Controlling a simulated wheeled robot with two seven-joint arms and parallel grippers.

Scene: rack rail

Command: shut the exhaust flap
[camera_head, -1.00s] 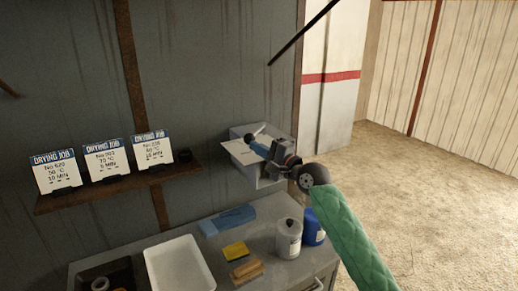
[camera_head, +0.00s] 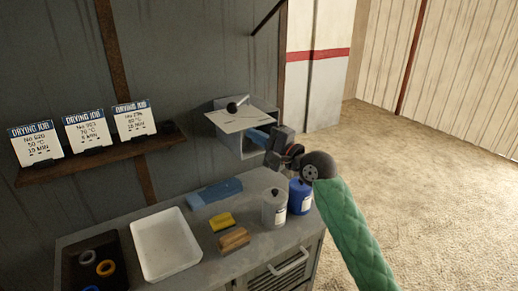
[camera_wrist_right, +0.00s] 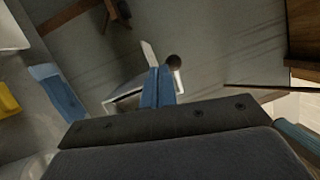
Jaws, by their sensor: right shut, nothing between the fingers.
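The exhaust flap is a pale plate (camera_head: 238,120) on a grey box (camera_head: 231,143) fixed to the wall. It stands out from the box and the front below it is open and dark. A lever with a dark ball knob (camera_head: 232,107) rises above the plate. My right gripper (camera_head: 257,136) is shut and empty, its blue fingertips just below the plate's right side, by the box front. In the right wrist view, the blue fingers (camera_wrist_right: 157,86) are together, beside the plate (camera_wrist_right: 148,56) and knob (camera_wrist_right: 174,62); I cannot tell whether they touch. My left gripper is out of view.
Below is a bench with a white tray (camera_head: 165,262), a blue cloth (camera_head: 214,192), a yellow sponge (camera_head: 221,222), a brown block (camera_head: 233,240), a grey can (camera_head: 275,212) and a blue can (camera_head: 300,197). A shelf (camera_head: 95,163) holds job cards. Floor to the right is clear.

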